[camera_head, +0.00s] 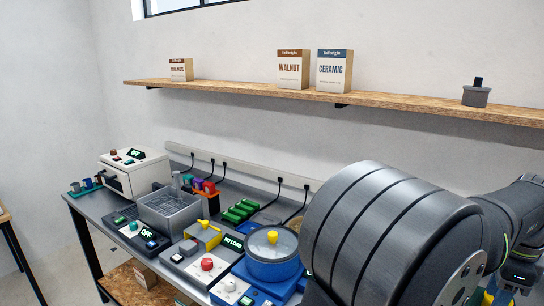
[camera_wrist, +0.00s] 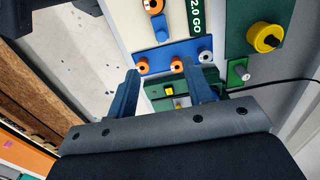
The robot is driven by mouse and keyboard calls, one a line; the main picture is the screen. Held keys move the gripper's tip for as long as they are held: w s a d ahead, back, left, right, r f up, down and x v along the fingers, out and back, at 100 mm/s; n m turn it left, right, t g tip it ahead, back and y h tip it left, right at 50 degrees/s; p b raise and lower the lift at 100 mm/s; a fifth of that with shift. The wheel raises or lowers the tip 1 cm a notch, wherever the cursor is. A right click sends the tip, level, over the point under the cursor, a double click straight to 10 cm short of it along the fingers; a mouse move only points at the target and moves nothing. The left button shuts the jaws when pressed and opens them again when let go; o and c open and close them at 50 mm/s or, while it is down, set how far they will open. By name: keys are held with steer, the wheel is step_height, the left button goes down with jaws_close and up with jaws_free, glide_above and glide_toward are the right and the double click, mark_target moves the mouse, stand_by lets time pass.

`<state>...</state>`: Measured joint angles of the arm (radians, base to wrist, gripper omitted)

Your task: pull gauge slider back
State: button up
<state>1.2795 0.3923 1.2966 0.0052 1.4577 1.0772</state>
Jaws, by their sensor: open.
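A short blue upright piece (camera_wrist: 160,28) is to the left of the display, below an orange round part (camera_wrist: 153,6). I cannot tell for sure which of these is the gauge slider. My gripper (camera_wrist: 161,68) is open, its two blue fingers apart, with nothing clearly held between them. In the head view my arm hides the right part of the bench.
A green block with a yellow button (camera_wrist: 169,91) shows between my fingers. A green panel with a yellow knob (camera_wrist: 265,38) stands at the right. In the head view, a grey bench (camera_head: 87,207) holds a blue round pot (camera_head: 272,266), a metal basin (camera_head: 170,213) and several devices.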

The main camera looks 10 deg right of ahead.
jaws_close()
steer(key=w+a+f+n+g+h, duration=0.3)
steer(key=f+n, duration=0.4)
steer(key=n, duration=1)
steer(key=w+a+f+n+g+h, duration=0.2)
steer(key=w+f+n+g, duration=0.3)
steer(key=n, duration=1.2)
steer(key=shift+t, duration=0.4)
steer(key=x, duration=1)
steer(key=shift+s+a+f, duration=0.1)
steer(key=shift+s+f, duration=0.05)
steer(key=shift+s, duration=0.15)
